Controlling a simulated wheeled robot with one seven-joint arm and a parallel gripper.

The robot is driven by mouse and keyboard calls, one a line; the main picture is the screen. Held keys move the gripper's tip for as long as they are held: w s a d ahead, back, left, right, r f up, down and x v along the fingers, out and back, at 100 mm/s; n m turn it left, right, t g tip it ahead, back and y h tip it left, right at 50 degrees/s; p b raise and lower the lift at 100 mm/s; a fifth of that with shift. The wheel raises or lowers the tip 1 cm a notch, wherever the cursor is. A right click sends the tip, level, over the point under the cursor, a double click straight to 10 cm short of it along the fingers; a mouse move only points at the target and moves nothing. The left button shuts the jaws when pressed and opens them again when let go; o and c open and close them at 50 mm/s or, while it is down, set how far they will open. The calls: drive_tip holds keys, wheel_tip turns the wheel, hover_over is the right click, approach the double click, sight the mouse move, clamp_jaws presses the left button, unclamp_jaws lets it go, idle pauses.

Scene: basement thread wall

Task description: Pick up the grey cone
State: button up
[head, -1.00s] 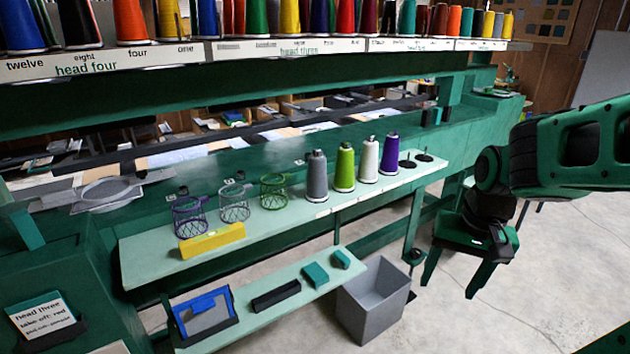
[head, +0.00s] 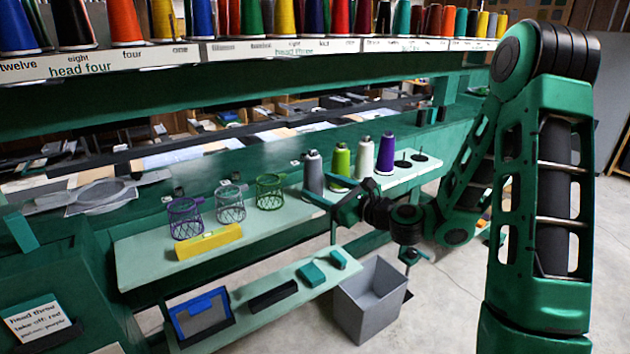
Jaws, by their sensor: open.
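The grey cone (head: 313,174) stands upright on the upper pale-green shelf, at the left end of a row of thread cones. My gripper (head: 322,216) is open and empty, in front of the shelf edge and just below and right of the grey cone. One finger points left towards the cone's base and the other hangs lower. The cone's lower right side is close to or partly behind the gripper. I cannot tell whether they touch.
Green (head: 341,160), white (head: 364,158) and purple (head: 385,154) cones stand right of the grey one. Wire baskets (head: 230,204) and a yellow block (head: 209,242) are left. A grey bin (head: 371,300) stands below. A lower shelf (head: 240,322) holds small items.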

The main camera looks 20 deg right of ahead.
sight(320, 175)
drive_tip(key=m, duration=0.1)
drive_tip(key=d+m, duration=0.1)
drive_tip(key=w+d+m+t+h, duration=0.1)
drive_tip(key=shift+w+r, duration=0.1)
drive_tip(key=shift+r, duration=0.15)
drive_tip(key=shift+w+d+r+m+t, duration=0.1)
drive_tip(key=shift+w+m+t, duration=0.2)
drive_tip(key=shift+m, duration=0.1)
drive_tip(key=x, duration=0.9)
drive_tip(key=shift+a, duration=0.35)
drive_tip(key=shift+w+a, duration=0.1)
drive_tip(key=shift+w, duration=0.45)
drive_tip(key=c, duration=1.2)
